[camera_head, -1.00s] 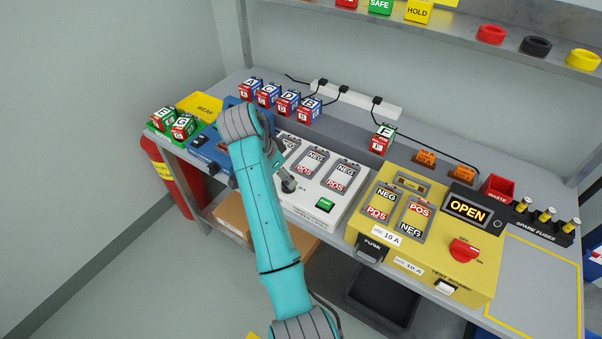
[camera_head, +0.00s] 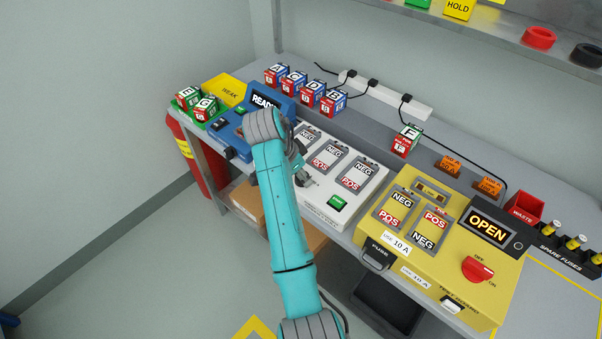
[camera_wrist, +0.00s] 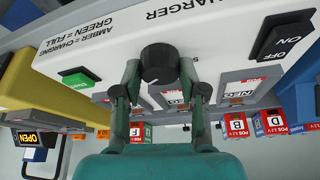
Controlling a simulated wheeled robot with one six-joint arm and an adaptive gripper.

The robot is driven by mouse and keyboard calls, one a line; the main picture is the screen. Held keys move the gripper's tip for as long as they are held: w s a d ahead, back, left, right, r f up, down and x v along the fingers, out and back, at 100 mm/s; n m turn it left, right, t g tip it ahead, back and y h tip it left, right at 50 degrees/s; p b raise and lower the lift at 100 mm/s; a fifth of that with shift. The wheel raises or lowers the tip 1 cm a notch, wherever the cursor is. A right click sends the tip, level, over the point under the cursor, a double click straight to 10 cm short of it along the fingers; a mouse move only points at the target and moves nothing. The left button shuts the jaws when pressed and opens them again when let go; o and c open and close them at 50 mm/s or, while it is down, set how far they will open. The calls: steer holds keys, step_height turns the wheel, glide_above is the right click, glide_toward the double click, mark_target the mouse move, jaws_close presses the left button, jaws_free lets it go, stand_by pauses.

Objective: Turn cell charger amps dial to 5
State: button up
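The white cell charger (camera_head: 362,205) stands mid-bench with NEG/POS cell bays and a green button (camera_head: 338,202). In the wrist view its black round dial (camera_wrist: 159,63) is on the white panel, with a pale pointer mark on its rim. The dial's scale numbers are not readable, so I cannot tell its setting. My gripper (camera_wrist: 160,70) has one finger on each side of the dial, apart, with a narrow gap or light contact that I cannot tell. In the head view my gripper (camera_head: 304,180) is at the charger's left front, mostly behind my arm.
A black ON/OFF switch (camera_wrist: 283,42) is to the right of the dial in the wrist view. The yellow fuse tester (camera_head: 455,270) stands right of the charger, the blue READY unit (camera_head: 232,130) left. Lettered cells (camera_head: 309,94) stand behind.

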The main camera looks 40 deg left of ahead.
steer(key=shift+n, duration=0.4)
steer(key=n+y, duration=0.2)
steer(key=n, duration=0.3)
steer(key=shift+d, duration=0.2)
steer(key=n+y, duration=0.1)
steer(key=n, duration=0.2)
steer(key=n+g+y, duration=0.1)
steer(key=n, duration=0.2)
steer(key=shift+d+n+y, duration=0.1)
steer(key=shift+n+y, duration=0.2)
steer(key=shift+n, duration=0.1)
steer(key=n+g, duration=0.1)
steer(key=n, duration=0.2)
steer(key=n+g+y, duration=0.1)
steer(key=n, duration=0.2)
steer(key=shift+w, duration=0.15)
steer(key=n+g, duration=0.2)
steer(key=n, duration=0.3)
steer(key=shift+n, duration=0.3)
steer(key=o, duration=1.1)
steer(key=shift+w, duration=0.1)
